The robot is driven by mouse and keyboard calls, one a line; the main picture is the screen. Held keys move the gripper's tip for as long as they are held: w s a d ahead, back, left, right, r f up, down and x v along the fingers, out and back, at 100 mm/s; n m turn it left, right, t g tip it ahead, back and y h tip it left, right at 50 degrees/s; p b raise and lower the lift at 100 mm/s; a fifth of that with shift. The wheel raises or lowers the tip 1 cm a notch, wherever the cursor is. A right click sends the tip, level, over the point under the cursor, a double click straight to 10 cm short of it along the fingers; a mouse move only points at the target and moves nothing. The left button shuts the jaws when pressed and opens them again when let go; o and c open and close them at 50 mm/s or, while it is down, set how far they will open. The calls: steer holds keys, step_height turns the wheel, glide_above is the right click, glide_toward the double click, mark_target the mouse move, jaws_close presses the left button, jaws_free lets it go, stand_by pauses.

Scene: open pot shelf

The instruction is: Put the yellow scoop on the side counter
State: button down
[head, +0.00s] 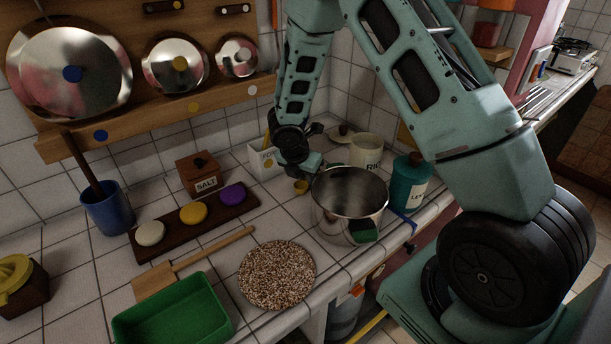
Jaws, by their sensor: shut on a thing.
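My arm reaches down from the top to the tiled counter (215,235). My gripper (303,170) is at the back of the counter, just left of and behind a steel pot (345,205). A small yellow piece, which looks like the yellow scoop (301,186), shows right below the gripper, by the pot's left rim. The gripper is shut on it; its handle and the fingertips are mostly hidden. I cannot tell whether the scoop touches the counter. Another counter (545,85) with a stove runs along the far right; I cannot tell which is the side counter.
A white box (262,162), a RICE canister (366,152) and a teal bottle (408,182) stand close around the gripper. A SALT box (199,175), a dark rack (195,222) with coloured knobs, a speckled round mat (277,275) and a green tray (175,312) lie left and front.

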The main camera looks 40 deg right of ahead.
steer(key=shift+f, duration=0.3)
steer(key=c, duration=1.3)
jaws_free()
steer(key=shift+c, duration=0.2)
steer(key=v, duration=1.7)
steer(key=s+a+r+m+y, duration=0.1)
steer(key=s+a+m, duration=0.4)
steer(key=s, duration=0.4)
steer(key=s+a+r+m+g+y, duration=0.1)
steer(key=s+a+m+y, duration=0.1)
steer(key=s+a+m, duration=0.3)
steer(key=s+a+r+m+y, duration=0.1)
steer(key=s+a+r+m, duration=0.1)
steer(key=s+a+m, duration=0.3)
steer(key=s+a, duration=0.4)
steer(key=s, duration=0.4)
steer(key=shift+s+g+y, duration=0.35)
steer(key=shift+g+y, duration=0.05)
